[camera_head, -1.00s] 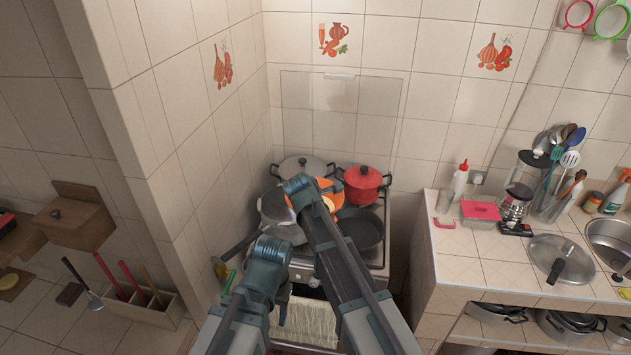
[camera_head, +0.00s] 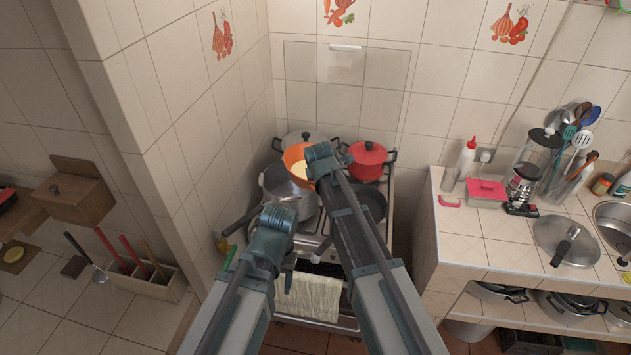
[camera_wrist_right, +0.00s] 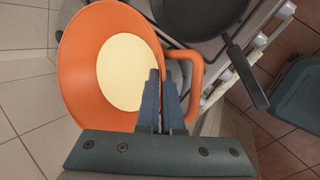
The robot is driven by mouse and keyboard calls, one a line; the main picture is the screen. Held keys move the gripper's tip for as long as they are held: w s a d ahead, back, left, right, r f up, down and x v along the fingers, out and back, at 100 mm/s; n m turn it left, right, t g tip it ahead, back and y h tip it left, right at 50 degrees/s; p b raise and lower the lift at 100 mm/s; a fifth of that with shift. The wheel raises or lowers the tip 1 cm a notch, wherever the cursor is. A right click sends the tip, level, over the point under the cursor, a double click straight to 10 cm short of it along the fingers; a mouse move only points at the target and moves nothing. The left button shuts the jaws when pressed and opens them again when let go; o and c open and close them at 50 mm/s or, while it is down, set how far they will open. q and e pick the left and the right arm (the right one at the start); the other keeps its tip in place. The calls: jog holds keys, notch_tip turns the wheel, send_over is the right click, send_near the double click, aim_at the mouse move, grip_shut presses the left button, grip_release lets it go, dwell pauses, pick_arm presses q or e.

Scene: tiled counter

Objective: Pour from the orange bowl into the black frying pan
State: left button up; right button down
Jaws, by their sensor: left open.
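The orange bowl (camera_head: 297,156) is above the stove in the head view, over the gap between the silver pots, and looks tilted. Its pale yellow contents show in the right wrist view, where the bowl (camera_wrist_right: 80,75) has a loop handle at its right. My right gripper (camera_wrist_right: 160,95) is shut on the bowl's handle side; the exact contact is hidden. The black frying pan (camera_head: 374,201) sits on the stove's front right, partly behind my right arm. The pan (camera_wrist_right: 205,14) also shows at the wrist view's top. My left gripper (camera_head: 287,284) is open, low before the stove front, and partly hidden.
A silver pot (camera_head: 281,190) stands at the stove's front left, a lidded pot (camera_head: 300,139) behind it. A red pot (camera_head: 367,165) is behind the pan. A towel (camera_head: 309,294) hangs on the oven front. The counter (camera_head: 460,222) stands to the right.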

jog(key=shift+m+y, duration=0.3)
jog(key=shift+y, duration=0.4)
jog(key=shift+s+d, duration=0.2)
jog(key=shift+d, duration=0.5)
jog(key=shift+s+d, duration=0.2)
jog(key=shift+d, duration=0.55)
jog(key=shift+s+d, duration=0.2)
jog(key=shift+d, duration=0.5)
jog(key=shift+f+t+y+b, duration=0.35)
jog(key=shift+y+b, duration=0.15)
jog(key=shift+b, duration=0.3)
jog(key=shift+d+f+m+t+y+b, duration=0.1)
jog(key=shift+f+m+t+y+b, duration=0.1)
jog(key=shift+y+b, duration=0.25)
jog(key=shift+f+m+t+y+b, duration=0.1)
jog(key=shift+m+y+b, duration=0.1)
jog(key=shift+y+b, duration=0.25)
jog(key=shift+d+f+m+t+y+b, duration=0.4)
jog(key=shift+y+b, duration=0.3)
jog(key=shift+b, duration=0.5)
jog(key=shift+a+g, duration=0.15)
jog(key=shift+g, duration=0.1)
jog(key=shift+s+d+r+t+y+b, duration=0.15)
jog(key=shift+t+y+b, duration=0.25)
jog(key=shift+y+b, duration=0.45)
